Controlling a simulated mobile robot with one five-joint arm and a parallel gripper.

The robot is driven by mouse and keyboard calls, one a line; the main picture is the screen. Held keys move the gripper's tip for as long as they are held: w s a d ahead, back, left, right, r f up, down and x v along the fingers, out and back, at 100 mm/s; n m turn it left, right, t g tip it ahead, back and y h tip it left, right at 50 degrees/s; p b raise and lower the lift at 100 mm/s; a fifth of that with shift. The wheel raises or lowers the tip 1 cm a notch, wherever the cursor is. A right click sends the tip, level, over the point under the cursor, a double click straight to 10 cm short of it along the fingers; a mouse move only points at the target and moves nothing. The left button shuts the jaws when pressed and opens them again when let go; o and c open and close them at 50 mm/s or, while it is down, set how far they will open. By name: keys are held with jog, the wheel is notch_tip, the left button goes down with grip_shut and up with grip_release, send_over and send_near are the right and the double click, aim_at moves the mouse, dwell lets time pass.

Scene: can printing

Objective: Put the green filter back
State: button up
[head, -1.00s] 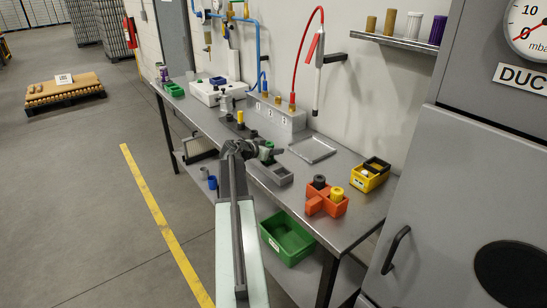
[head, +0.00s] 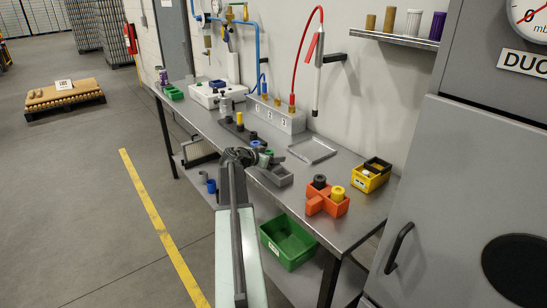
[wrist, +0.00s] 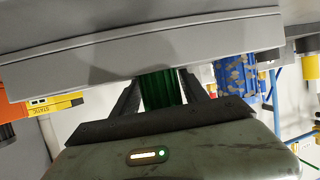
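The green filter (wrist: 160,90) is a ribbed green cylinder between the two fingers of my gripper (wrist: 161,88) in the wrist view. The fingers look closed on its sides. The grey holder (wrist: 140,40) crosses in front and hides the fingertips and the filter's far end. In the head view, my gripper (head: 262,158) is low beside the left end of the grey holder (head: 276,177) on the bench. A blue, patchy ribbed filter (wrist: 238,78) stands to the right of my gripper in the wrist view.
An orange holder (head: 327,205) with a black and a yellow piece stands to the right, with a yellow box (head: 368,182) behind it. A flat metal tray (head: 312,151) lies behind the grey holder. A green crate (head: 288,240) is on the lower shelf.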

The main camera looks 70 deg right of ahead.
jog(key=shift+w, duration=0.2)
jog(key=shift+r, duration=0.15)
jog(key=p+v, duration=0.5)
jog(key=v, duration=0.7)
jog(key=shift+r+p, duration=0.4)
jog(key=shift+d, duration=0.1)
